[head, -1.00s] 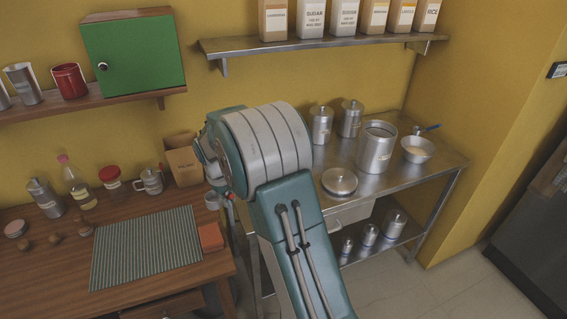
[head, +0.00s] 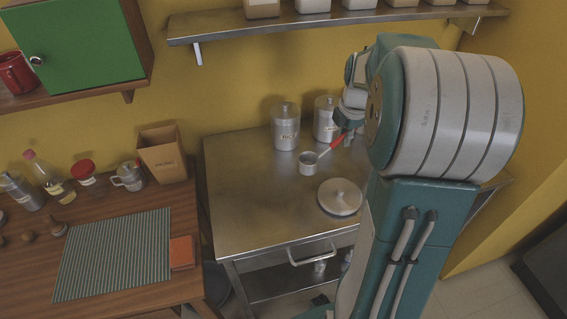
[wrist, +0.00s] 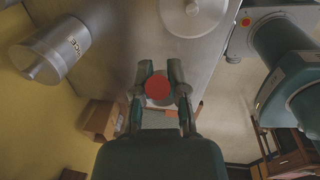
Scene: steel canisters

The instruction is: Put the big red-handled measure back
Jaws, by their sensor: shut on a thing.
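The big red-handled measure (head: 309,163) is a small metal cup with a red handle (head: 333,145). In the head view it is over the middle of the steel table, handle pointing up and right. I cannot tell whether its cup touches the table. My gripper (head: 345,132) is shut on the red handle near its end.
A lidded RICE canister (head: 285,128) and another canister (head: 325,118) stand behind the measure. A loose round lid (head: 340,197) lies in front on the steel table (head: 235,210), whose left part is clear. My arm hides the table's right side. A steel shelf (head: 350,20) hangs above.

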